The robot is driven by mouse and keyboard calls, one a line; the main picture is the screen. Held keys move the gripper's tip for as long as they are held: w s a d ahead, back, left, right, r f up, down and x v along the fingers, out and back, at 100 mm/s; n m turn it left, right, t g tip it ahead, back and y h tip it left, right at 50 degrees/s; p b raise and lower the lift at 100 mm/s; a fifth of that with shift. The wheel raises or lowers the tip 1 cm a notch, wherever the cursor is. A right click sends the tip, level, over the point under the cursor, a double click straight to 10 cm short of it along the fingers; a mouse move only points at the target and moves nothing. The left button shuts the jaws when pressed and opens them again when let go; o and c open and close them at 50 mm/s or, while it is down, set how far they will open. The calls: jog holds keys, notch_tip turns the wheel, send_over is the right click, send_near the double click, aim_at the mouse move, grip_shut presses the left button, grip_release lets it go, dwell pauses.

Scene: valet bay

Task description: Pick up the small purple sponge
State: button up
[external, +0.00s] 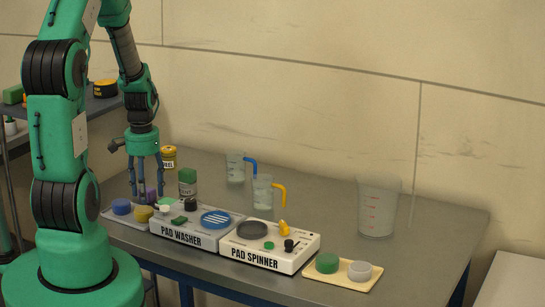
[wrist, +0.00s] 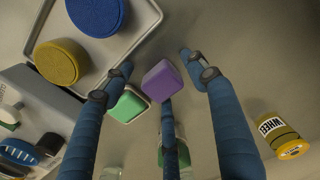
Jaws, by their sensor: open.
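The small purple sponge (wrist: 163,82) is a rounded purple block in the wrist view. It lies between the spread blue fingers of my gripper (wrist: 154,64), just beyond the tip of the middle finger. In the external view the sponge (external: 151,195) shows partly between and behind the fingers, near the tray at the left of the table. My gripper (external: 147,182) points down over it, open and holding nothing. Whether any finger touches the sponge cannot be told.
A grey tray (wrist: 148,33) holds a blue round pad (wrist: 97,13) and a yellow one (wrist: 57,62). A green block (wrist: 127,104) is close to the sponge. The pad washer (external: 191,236) and a yellow can (external: 169,157) stand nearby. Jugs (external: 236,167) stand farther right.

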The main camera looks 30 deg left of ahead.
jog(key=c, duration=0.9)
jog(key=shift+c, duration=0.2)
jog(key=shift+r, duration=0.1)
notch_tip(320, 180, up, 10)
jog(key=shift+f+p, duration=0.1)
jog(key=shift+p, duration=0.9)
